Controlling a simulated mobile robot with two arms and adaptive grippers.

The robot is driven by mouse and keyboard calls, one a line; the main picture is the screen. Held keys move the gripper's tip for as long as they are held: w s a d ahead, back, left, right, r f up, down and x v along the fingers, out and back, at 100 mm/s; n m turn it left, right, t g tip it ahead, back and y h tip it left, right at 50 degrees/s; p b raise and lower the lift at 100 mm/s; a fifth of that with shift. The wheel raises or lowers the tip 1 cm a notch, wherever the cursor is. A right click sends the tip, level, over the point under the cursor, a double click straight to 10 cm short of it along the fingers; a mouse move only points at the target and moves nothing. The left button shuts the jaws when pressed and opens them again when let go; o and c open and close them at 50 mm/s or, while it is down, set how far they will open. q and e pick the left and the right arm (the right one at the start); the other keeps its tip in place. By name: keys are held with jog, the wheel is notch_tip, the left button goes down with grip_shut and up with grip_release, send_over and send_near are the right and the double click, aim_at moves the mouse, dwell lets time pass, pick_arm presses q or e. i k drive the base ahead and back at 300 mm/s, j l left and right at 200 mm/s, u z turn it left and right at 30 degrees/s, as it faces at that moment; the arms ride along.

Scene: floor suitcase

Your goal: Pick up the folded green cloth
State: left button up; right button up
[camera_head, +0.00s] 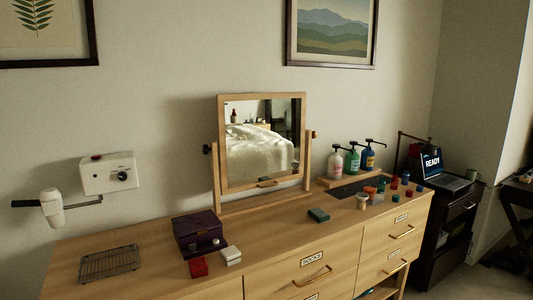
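A small dark green, flat rectangular item (318,215), which looks like the folded green cloth, lies on the wooden dresser top (285,230). It is in front of the mirror's right foot, a little right of the middle of the view. Nothing touches or covers it. Its folds are too small to make out. Neither of my grippers shows in the head view.
A tilting mirror (262,140) stands behind. A purple box (199,234), red block (198,267), white block (231,255) and wire rack (109,264) sit left. Pump bottles (352,162) and several small jars crowd the right. A laptop (440,165) stands beyond.

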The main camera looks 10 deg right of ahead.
aim_at(318, 214)
jog(key=i, duration=1.4)
